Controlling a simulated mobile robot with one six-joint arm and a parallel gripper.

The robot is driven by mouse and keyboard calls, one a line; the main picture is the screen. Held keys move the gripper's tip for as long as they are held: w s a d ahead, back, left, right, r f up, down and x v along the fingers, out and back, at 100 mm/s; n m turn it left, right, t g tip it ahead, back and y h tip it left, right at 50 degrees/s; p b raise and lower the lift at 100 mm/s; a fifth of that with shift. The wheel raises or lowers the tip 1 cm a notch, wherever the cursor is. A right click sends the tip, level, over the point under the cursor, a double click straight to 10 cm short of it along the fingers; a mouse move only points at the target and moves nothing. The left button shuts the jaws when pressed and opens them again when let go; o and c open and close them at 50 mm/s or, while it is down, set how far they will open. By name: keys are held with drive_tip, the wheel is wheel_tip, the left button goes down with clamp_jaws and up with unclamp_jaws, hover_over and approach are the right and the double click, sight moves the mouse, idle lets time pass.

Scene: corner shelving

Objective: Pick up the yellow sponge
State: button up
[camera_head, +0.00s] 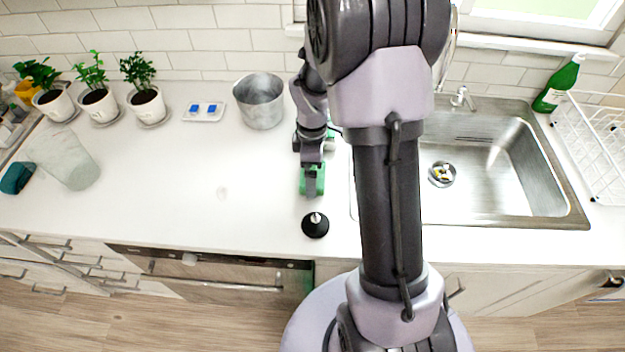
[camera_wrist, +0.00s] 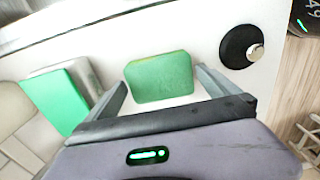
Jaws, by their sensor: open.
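No plainly yellow sponge shows on the counter. A green, block-shaped sponge (camera_wrist: 160,77) lies on the white counter between the fingers of my gripper (camera_wrist: 161,84) in the wrist view. The fingers are apart, one on each side; whether they touch it I cannot tell. In the head view a green sponge (camera_head: 319,180) shows partly hidden behind my gripper (camera_head: 311,172). A small item with yellow on it (camera_head: 443,174) sits at the sink drain, too small to make out. A second green item (camera_wrist: 58,100) with a grey-white part shows at left in the wrist view.
A black stopper (camera_head: 315,225) with a metal knob stands near the counter's front edge. A metal pot (camera_head: 260,102) stands behind, and the sink (camera_head: 500,160) is to the right. A glass (camera_head: 65,158) and several potted plants (camera_head: 146,105) are left. The middle-left counter is clear.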

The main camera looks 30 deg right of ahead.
drive_tip(key=shift+r, duration=0.1)
drive_tip(key=shift+c, duration=0.2)
drive_tip(key=c, duration=1.2)
wheel_tip(320, 180, up, 10)
drive_tip(key=p, duration=0.4)
drive_tip(key=shift+c, duration=0.2)
drive_tip(key=o, duration=0.7)
drive_tip(key=c, duration=0.5)
drive_tip(key=shift+o, duration=0.2)
drive_tip(key=shift+a, duration=0.1)
